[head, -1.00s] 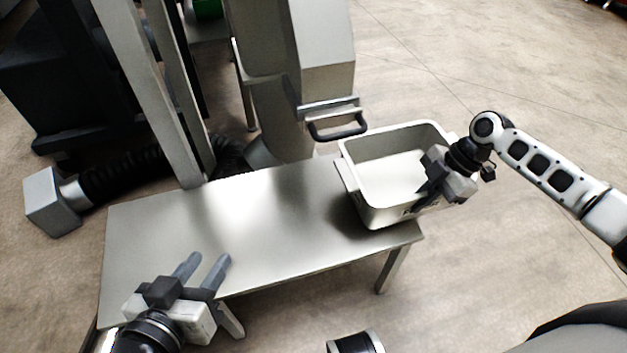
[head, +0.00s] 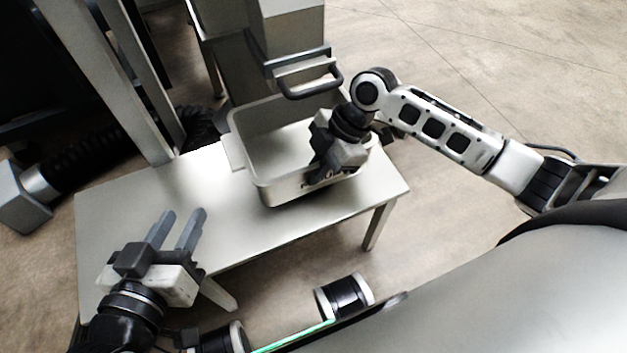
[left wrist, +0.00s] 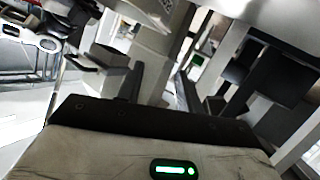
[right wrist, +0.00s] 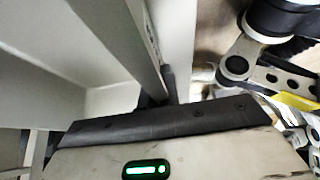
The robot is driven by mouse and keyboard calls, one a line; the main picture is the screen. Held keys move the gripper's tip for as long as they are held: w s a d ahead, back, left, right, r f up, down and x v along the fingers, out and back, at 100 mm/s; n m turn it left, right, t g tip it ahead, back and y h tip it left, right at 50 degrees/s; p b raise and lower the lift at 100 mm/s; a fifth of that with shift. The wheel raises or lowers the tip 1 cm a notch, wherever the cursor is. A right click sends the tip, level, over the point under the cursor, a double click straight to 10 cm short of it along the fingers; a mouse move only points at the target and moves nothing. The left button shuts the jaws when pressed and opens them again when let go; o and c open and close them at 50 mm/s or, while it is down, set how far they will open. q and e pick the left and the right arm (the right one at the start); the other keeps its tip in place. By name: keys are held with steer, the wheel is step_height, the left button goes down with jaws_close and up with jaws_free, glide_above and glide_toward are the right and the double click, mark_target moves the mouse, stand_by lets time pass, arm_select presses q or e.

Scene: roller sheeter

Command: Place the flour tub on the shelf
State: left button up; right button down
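The flour tub, an open, empty-looking, off-white box (head: 262,165), is over the middle-right of a grey table-like shelf (head: 140,205) in the head view. I cannot tell whether its base touches the surface. My right gripper (head: 318,172) is at the tub's near right wall and appears shut on its rim; the fingertips are partly hidden. The tub wall (right wrist: 125,45) runs to a dark finger in the right wrist view. My left gripper (head: 183,214) is open and empty, above the shelf's near left edge and apart from the tub.
A grey machine column with a dark handle (head: 318,84) stands just behind the tub. A frame post (head: 120,80) rises behind the shelf's left half. A corrugated hose and metal box (head: 22,198) lie at the left. The shelf's left half is clear.

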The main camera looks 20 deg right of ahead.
mark_target(306, 190)
steer(key=shift+w+a, duration=0.1)
steer(key=shift+a, duration=0.2)
steer(key=shift+f, duration=0.2)
step_height(306, 190, down, 2)
steer(key=shift+f+b, duration=0.2)
steer(key=shift+b, duration=0.65)
steer(key=shift+f, duration=0.35)
steer(key=c, duration=1.6)
jaws_free()
steer(key=shift+c, duration=0.2)
arm_select(q)
steer(key=shift+w+d+r+n+h, duration=0.3)
steer(key=shift+d+r+n+h, duration=0.1)
steer(key=shift+r+h, duration=0.1)
steer(key=shift+f, duration=0.1)
